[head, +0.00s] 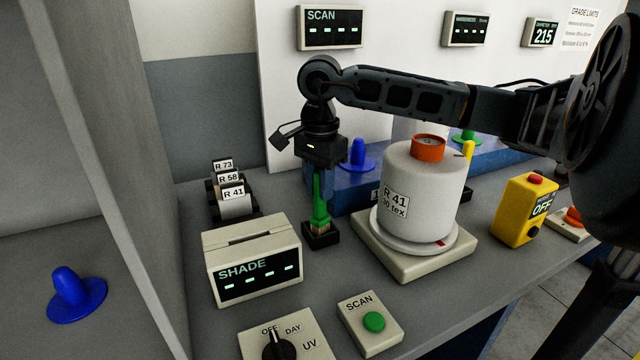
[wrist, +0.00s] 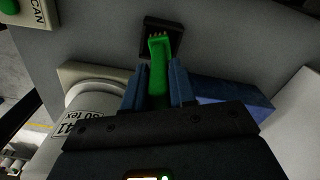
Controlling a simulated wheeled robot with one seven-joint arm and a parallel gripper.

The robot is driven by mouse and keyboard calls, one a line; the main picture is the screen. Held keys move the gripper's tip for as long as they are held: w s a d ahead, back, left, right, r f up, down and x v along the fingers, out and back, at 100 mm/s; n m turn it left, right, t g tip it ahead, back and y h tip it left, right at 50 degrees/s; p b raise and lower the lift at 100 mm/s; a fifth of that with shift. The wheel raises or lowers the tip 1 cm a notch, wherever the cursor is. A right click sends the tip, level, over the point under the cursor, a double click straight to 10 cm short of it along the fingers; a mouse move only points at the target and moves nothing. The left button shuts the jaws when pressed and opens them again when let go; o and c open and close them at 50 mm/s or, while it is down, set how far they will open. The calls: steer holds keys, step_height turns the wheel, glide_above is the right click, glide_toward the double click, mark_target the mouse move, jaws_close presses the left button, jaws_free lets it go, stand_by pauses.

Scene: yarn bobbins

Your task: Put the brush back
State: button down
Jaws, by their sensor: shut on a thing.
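The brush has a green handle (head: 319,192) and pale bristles pointing down. My gripper (head: 319,180) is shut on the upper part of the handle and holds the brush upright. The bristle end is at the small black holder (head: 321,240) on the table; in the head view the bristles show at its top, and I cannot tell how deep they sit. In the wrist view the green brush (wrist: 158,62) lies between my blue fingers, with the black holder (wrist: 176,28) just beyond it.
The SHADE box (head: 252,270) stands left of the holder, and the white R 41 bobbin (head: 420,185) on its base stands to the right. A blue block (head: 360,198) lies behind. Card slots (head: 225,195) stand back left. The SCAN button box (head: 370,320) is in front.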

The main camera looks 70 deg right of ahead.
steer(key=shift+f+b, duration=0.55)
steer(key=shift+b, duration=0.2)
steer(key=c, duration=0.9)
jaws_free()
steer(key=shift+r, duration=0.1)
steer(key=shift+r+p, duration=0.8)
steer(key=shift+p, duration=0.4)
step_height(320, 180, up, 12)
steer(key=shift+f+b, duration=0.25)
steer(key=shift+b, duration=0.8)
